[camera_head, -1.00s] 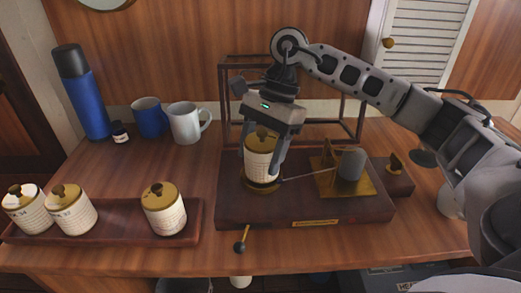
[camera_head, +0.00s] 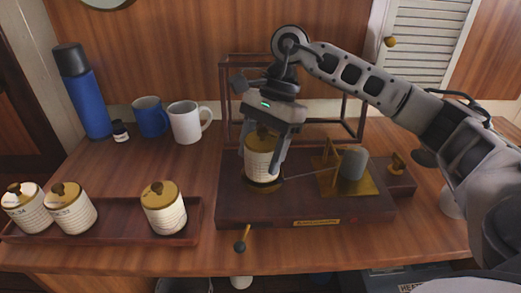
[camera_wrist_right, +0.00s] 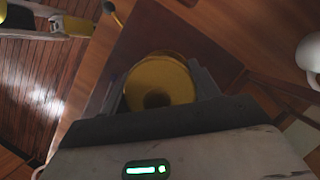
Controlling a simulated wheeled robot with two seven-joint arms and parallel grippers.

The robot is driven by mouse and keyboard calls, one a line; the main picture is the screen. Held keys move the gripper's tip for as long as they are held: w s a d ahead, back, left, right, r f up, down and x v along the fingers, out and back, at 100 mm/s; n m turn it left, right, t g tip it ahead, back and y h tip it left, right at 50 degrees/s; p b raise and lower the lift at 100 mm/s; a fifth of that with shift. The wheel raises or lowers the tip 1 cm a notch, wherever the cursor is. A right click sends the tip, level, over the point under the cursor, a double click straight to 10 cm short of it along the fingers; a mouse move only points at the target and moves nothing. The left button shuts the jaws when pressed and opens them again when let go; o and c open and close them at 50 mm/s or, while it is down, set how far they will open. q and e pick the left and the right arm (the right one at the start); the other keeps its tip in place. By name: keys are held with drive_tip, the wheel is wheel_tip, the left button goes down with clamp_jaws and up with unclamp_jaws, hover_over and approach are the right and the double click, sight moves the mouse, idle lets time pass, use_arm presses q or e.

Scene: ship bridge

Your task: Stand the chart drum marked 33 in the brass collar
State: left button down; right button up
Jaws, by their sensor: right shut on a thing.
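My right gripper (camera_head: 264,155) is shut on a cream chart drum (camera_head: 262,158) with a brass lid, one finger on each side. The drum is upright at the brass collar (camera_head: 263,186) on the dark wooden instrument base; I cannot tell whether its foot is fully down in the collar. Its number cannot be read here. My left gripper is not in view.
A wooden tray (camera_head: 120,222) at left holds three similar drums, their marks hard to read. A thin pen arm reaches from the brass mechanism (camera_head: 340,178) towards the held drum. A frame (camera_head: 225,95) stands behind. Mugs (camera_head: 186,124) and a blue flask (camera_head: 80,92) stand back left.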

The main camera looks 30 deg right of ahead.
drive_tip(key=shift+f+b, duration=0.55)
drive_tip(key=shift+f, duration=0.05)
drive_tip(key=o, duration=0.8)
